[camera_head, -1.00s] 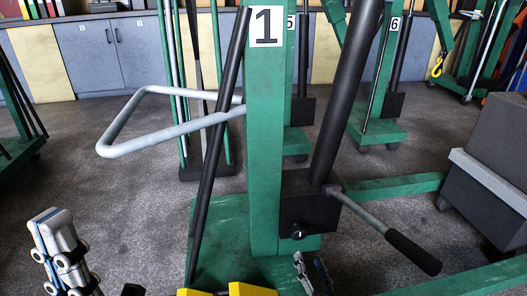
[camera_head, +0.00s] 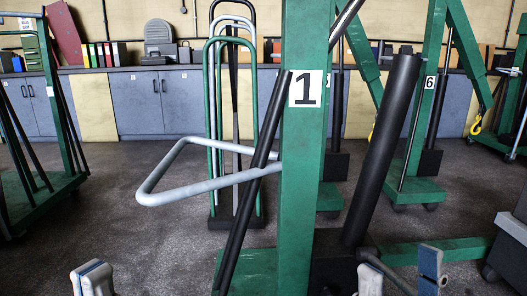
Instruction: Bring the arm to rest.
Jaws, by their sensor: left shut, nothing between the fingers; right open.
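The green trolley jack (camera_head: 303,165) labelled 1 stands upright in front of me. It has a grey loop handle (camera_head: 210,184), a leaning black bar (camera_head: 250,185) and a tilted black cylinder (camera_head: 382,150). Its lever (camera_head: 384,268) shows only in part at the bottom, and the lever's black grip is out of view. My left gripper (camera_head: 93,279) is at the bottom left, shut and empty, apart from the jack. My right gripper (camera_head: 402,277) is at the bottom right, its two fingers apart near the lever. I cannot tell whether it touches the lever.
A dark box on wheels (camera_head: 508,240) stands at the right edge. Green trolleys stand at the left (camera_head: 40,195) and behind at the right (camera_head: 417,190). Blue cabinets (camera_head: 137,102) line the back wall. Grey floor (camera_head: 110,215) is free left of the jack.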

